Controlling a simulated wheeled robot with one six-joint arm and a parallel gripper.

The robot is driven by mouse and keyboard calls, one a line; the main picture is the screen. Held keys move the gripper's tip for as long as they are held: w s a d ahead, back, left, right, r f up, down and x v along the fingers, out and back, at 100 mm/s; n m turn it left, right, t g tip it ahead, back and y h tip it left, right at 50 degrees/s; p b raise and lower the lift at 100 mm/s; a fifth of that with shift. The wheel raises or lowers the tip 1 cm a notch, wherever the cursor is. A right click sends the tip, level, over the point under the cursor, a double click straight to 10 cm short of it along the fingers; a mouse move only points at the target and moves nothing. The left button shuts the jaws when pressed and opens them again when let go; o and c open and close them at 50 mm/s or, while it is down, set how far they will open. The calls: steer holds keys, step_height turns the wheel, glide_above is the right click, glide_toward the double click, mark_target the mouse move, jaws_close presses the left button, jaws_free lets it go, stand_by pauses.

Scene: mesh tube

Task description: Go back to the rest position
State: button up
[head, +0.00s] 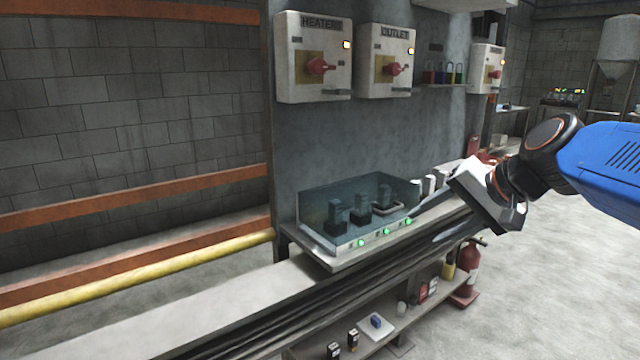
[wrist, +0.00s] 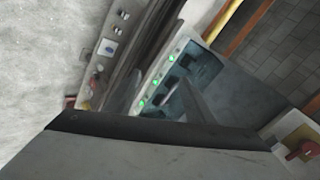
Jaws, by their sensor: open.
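My gripper (head: 438,224) reaches in from the right in the head view, below my blue arm. Its fingers are spread and nothing shows between them. They point down and left, over the bench just right of a clear-walled tray (head: 322,248) that holds several dark blocks and has green lights along its front. In the wrist view the tray (wrist: 183,50) shows tilted beyond a finger (wrist: 200,98).
Switch boxes labelled HEATER (head: 312,85) and OUTLET (head: 385,80) hang on the grey panel. A lower shelf (head: 380,325) holds small items. A red extinguisher (head: 470,265) stands on the floor. Open floor (head: 570,270) lies right.

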steer(key=s+d+f+n+g+h, duration=0.1)
steer(key=s+d+f+n+h, duration=0.1)
steer(key=s+f, duration=0.7)
steer(key=s+d+f+n+g+h, duration=0.1)
steer(key=s+d+f+n+h, duration=0.2)
steer(key=s+f, duration=0.6)
steer(key=shift+s+d+f+n, duration=0.2)
steer(key=shift+d+f+n, duration=0.3)
steer(key=shift+d, duration=0.2)
